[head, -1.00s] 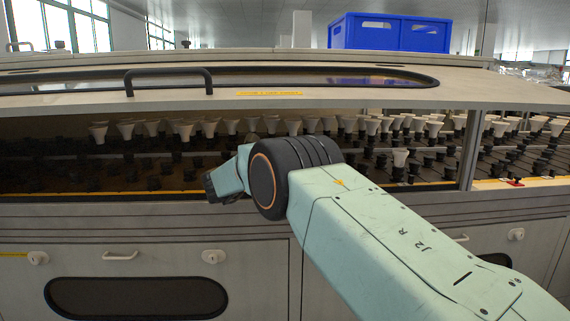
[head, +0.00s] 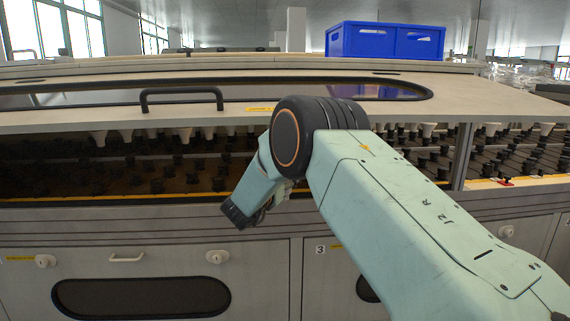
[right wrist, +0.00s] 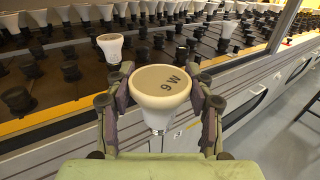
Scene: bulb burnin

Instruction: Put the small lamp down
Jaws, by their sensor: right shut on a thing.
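The small lamp (right wrist: 160,88) is white with a flat grey top marked "9 W". It shows in the right wrist view, held between the two fingers of my right gripper (right wrist: 162,108), which is shut on it. The lamp is in front of the cabinet's lower edge, with the rack of black sockets (right wrist: 70,72) beyond it. In the head view my right arm reaches in from the right and its wrist (head: 250,205) hangs before the cabinet front; the lamp is hidden there. My left gripper is not in view.
Several white lamps stand in sockets at the back of the rack; one lamp (right wrist: 110,47) stands nearer. A raised cover with a black handle (head: 182,98) overhangs the rack. A blue crate (head: 386,41) sits on top. A yellow strip (head: 110,199) runs along the front edge.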

